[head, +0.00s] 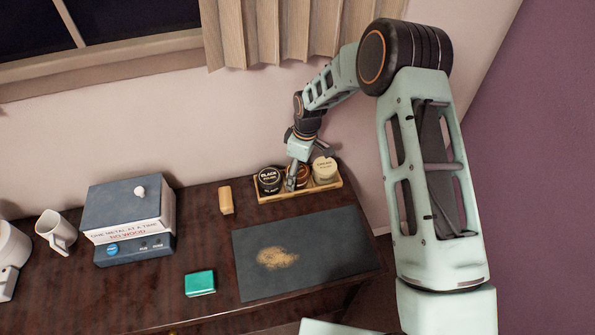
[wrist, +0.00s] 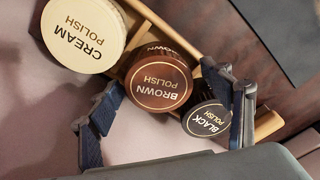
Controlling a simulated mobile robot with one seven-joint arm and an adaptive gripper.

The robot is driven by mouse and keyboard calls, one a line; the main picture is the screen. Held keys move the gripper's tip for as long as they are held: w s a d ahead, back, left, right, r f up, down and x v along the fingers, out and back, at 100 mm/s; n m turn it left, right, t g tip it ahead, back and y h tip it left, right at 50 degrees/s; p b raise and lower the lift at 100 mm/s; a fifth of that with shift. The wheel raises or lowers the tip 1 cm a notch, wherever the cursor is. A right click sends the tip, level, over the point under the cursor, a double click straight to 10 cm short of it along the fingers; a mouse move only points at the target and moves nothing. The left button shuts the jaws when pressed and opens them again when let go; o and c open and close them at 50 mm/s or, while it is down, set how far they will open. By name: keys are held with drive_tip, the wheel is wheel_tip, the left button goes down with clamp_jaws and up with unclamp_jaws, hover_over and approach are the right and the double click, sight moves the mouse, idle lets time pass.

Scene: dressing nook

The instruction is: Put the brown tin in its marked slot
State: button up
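The brown tin (wrist: 160,82), with a "BROWN POLISH" lid, is in the middle of the wooden tray (head: 299,191). It sits between the black tin (wrist: 206,122) and the cream tin (wrist: 84,34). In the head view the brown tin (head: 302,174) is partly hidden by my gripper (head: 298,178). In the wrist view my gripper (wrist: 168,88) has its fingers apart, one on each side of the brown tin, with a gap showing at the right finger. The right finger is close to the black tin. The slot floor under the brown tin is hidden.
A dark mat (head: 310,252) with a tan smudge lies in front of the tray. A yellowish block (head: 226,200), a teal box (head: 200,283), a blue-grey box (head: 125,215) and a white mug (head: 56,231) stand to the left. The wall is close behind the tray.

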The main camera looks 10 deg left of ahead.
sight(302, 172)
drive_tip(key=shift+r, duration=0.6)
wheel_tip(302, 172, up, 11)
drive_tip(key=d+b, duration=0.1)
drive_tip(key=shift+s+d, duration=0.15)
drive_tip(key=shift+d, duration=0.05)
drive_tip(key=shift+r, duration=0.1)
